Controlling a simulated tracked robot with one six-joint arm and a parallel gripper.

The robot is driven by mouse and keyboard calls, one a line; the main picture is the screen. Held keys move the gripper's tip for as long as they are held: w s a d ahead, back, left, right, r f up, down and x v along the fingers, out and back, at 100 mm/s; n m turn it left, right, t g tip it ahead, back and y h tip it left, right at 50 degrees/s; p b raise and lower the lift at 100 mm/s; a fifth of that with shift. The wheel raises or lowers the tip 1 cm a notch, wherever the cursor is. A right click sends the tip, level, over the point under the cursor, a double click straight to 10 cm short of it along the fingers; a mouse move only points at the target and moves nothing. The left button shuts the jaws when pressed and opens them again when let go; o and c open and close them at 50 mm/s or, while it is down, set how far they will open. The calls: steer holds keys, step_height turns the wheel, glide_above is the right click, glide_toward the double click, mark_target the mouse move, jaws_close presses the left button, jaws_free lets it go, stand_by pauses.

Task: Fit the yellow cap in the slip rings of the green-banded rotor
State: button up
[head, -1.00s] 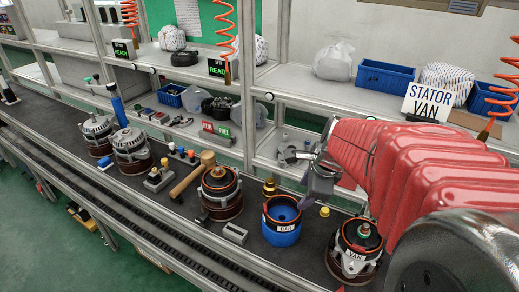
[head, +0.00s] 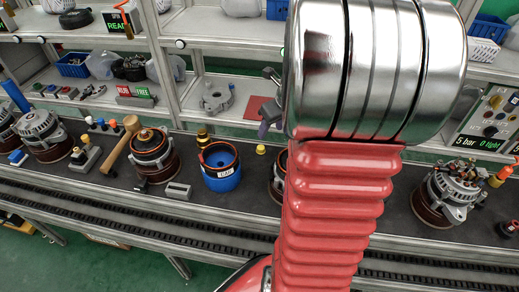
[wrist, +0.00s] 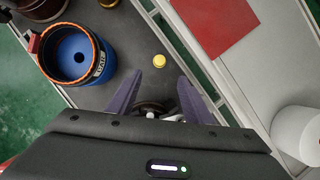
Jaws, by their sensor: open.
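A small yellow cap (head: 261,149) stands on the dark bench top, right of the blue stator marked CAR (head: 221,178). In the wrist view the yellow cap (wrist: 159,60) lies just beyond my open, empty fingertips (wrist: 160,76), roughly centred between them and apart from both. The CAR stator (wrist: 104,62) is left of my gripper there. In the head view my arm hides most of my gripper; one purple finger (head: 264,128) shows. The stator marked VAN earlier (head: 277,184) is mostly behind my arm. I cannot make out a green-banded rotor for certain.
A copper-wound unit (head: 151,153), a wooden mallet (head: 118,148) and a grey block (head: 178,191) stand left of the CAR stator. A red sheet (wrist: 215,22) and a white roll (wrist: 300,133) lie right in the wrist view. An alternator (head: 447,193) stands at the right.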

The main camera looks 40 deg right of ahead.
glide_above(261, 147)
steer(key=s, duration=0.3)
steer(key=shift+w+a+f, duration=0.1)
steer(key=shift+f, duration=1.9)
steer(key=shift+w+a+f, duration=0.1)
steer(key=shift+f, duration=1.85)
steer(key=shift+x, duration=2.55)
steer(key=shift+s, duration=0.1)
steer(key=shift+c, duration=0.3)
steer(key=c, duration=1)
